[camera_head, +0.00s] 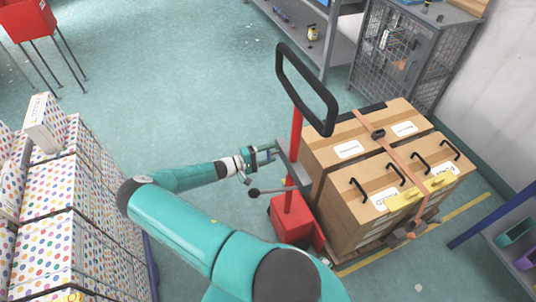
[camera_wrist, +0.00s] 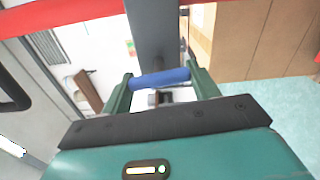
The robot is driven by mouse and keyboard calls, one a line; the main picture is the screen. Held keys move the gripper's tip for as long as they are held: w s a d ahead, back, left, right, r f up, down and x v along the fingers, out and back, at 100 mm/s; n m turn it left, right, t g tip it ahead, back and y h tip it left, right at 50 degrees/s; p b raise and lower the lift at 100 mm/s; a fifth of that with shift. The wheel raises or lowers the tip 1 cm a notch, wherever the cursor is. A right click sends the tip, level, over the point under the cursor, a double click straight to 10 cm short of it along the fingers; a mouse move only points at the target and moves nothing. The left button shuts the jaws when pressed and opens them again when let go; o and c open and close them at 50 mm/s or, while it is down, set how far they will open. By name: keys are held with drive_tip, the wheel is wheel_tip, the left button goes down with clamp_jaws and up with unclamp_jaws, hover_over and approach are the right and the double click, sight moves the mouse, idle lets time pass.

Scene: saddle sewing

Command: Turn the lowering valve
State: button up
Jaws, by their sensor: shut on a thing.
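A red pallet jack (camera_head: 292,218) stands right of my arm, with a black loop handle (camera_head: 322,102) on top of its red column. My gripper (camera_head: 268,153) is at the left side of the column, by a grey bracket. In the wrist view, my gripper (camera_wrist: 160,84) has its two green fingers at the ends of a blue cylindrical bar (camera_wrist: 160,77), shut on it. This bar appears to be the lowering valve's handle; a grey upright lies just beyond it. In the head view the bar is too small to make out clearly.
Strapped cardboard boxes (camera_head: 350,170) sit on the jack's forks. A lever with a dark ball end (camera_head: 253,192) sticks out left, below my gripper. Dotted white boxes (camera_head: 65,200) are stacked at left. A wire cage (camera_head: 395,55) stands behind. The floor behind my arm is clear.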

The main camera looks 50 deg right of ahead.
drive_tip(key=shift+m, duration=0.4)
drive_tip(key=o, duration=1)
drive_tip(key=shift+w+a, duration=0.1)
drive_tip(key=v, duration=1.3)
drive_tip(key=shift+w+a, duration=0.15)
drive_tip(key=shift+a, duration=0.1)
